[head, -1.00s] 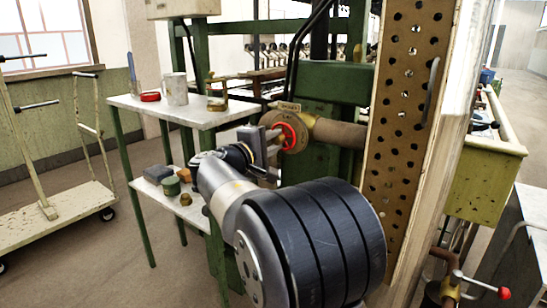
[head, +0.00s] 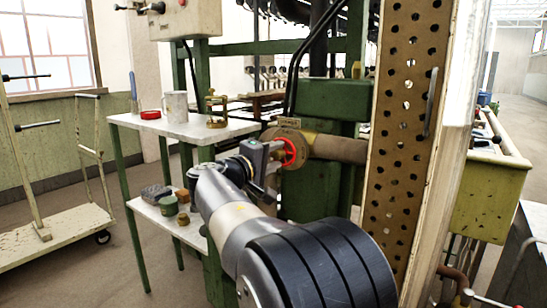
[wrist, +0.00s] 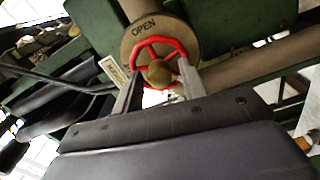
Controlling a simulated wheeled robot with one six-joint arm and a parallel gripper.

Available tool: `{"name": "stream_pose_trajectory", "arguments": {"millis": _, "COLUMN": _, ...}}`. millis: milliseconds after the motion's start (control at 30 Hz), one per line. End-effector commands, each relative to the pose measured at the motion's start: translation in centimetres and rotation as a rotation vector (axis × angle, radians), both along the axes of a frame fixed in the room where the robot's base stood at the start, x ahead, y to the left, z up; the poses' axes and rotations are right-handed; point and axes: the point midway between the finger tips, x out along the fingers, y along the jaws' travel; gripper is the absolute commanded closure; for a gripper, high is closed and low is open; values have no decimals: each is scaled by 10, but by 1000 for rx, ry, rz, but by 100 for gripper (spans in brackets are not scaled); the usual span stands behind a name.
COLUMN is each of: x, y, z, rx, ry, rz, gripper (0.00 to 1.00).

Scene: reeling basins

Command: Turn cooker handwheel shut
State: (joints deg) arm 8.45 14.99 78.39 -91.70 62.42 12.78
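The red cooker handwheel (head: 302,153) sits on a round brass-coloured valve flange at the end of a brown pipe. In the wrist view the handwheel (wrist: 159,39) faces me, with a brass hub in its middle and the word OPEN on the flange above it. My gripper (wrist: 160,70) is open, its two fingers apart on either side of the hub. The fingertips overlap the left and right parts of the rim; I cannot tell whether they touch it. In the head view my gripper (head: 275,158) is just left of the handwheel, and its fingers are partly hidden.
A perforated brown panel (head: 407,110) stands close right of my arm. A white-topped table (head: 180,125) with a mug (head: 175,106) and a red ring-shaped item (head: 151,114) is at left. A cart (head: 60,244) stands farther left. Green machine framing (head: 330,100) surrounds the valve.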

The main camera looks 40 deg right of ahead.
Motion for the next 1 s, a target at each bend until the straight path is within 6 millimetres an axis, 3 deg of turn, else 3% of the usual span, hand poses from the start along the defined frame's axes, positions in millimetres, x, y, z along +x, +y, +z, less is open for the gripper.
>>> {"name": "stream_pose_trajectory", "arguments": {"millis": 300, "x": -9, "y": 26, "z": 1, "rx": 0, "ry": 0, "rz": 3, "gripper": 60}}
{"name": "stream_pose_trajectory", "arguments": {"millis": 433, "x": -10, "y": 29, "z": 3, "rx": -11, "ry": 30, "rz": 1, "gripper": 60}}
{"name": "stream_pose_trajectory", "arguments": {"millis": 1000, "x": -10, "y": 28, "z": 6, "rx": -168, "ry": 486, "rz": 1, "gripper": 60}}
